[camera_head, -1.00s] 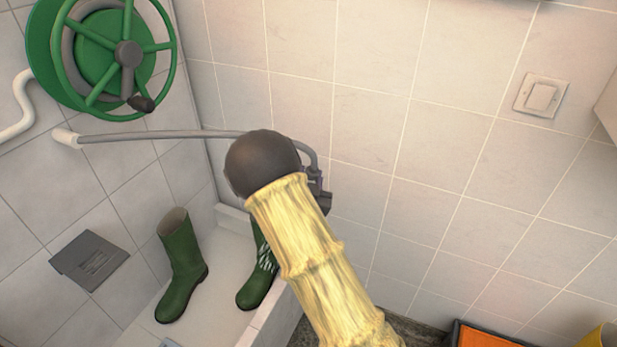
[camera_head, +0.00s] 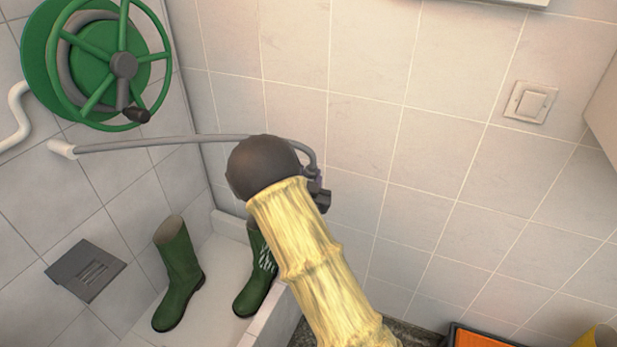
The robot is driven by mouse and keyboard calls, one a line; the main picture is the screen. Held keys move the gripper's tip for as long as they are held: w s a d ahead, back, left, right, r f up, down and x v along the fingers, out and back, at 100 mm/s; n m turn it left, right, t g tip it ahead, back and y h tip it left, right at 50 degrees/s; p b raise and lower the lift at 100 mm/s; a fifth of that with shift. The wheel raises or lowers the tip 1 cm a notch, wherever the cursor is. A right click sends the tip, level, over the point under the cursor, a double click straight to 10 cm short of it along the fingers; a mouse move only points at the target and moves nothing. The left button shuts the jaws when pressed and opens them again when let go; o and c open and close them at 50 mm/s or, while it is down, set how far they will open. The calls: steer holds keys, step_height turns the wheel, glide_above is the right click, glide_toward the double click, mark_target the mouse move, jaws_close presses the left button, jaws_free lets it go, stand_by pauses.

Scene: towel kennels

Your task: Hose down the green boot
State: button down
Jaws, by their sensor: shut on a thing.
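Two green boots stand upright in the pale walled wash basin (camera_head: 222,327). The left one, a plain green boot (camera_head: 178,275), is fully in view. The right green boot (camera_head: 254,290) has white streaks or marks on its shaft and is partly hidden behind my arm. A grey hose (camera_head: 190,142) runs from a white wall fitting to my gripper (camera_head: 318,188). My gripper is mostly hidden behind the dark round joint of my arm. It is shut on the hose end, above and to the right of the boots; its fingers are hard to make out. No water jet shows.
A green hose reel (camera_head: 123,66) with a crank hangs on the left wall. A grey plate (camera_head: 86,270) is below it. A light switch (camera_head: 531,102) is on the right wall. An orange tray (camera_head: 480,338) and a yellow object (camera_head: 597,338) are at bottom right.

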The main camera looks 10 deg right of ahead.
steer(key=shift+r+p, duration=1.4)
steer(key=shift+r, duration=1.2)
steer(key=shift+s+a+b, duration=0.4)
steer(key=shift+s+a, duration=0.45)
steer(key=shift+s, duration=0.3)
steer(key=shift+s+a, duration=0.1)
steer(key=shift+f, duration=0.1)
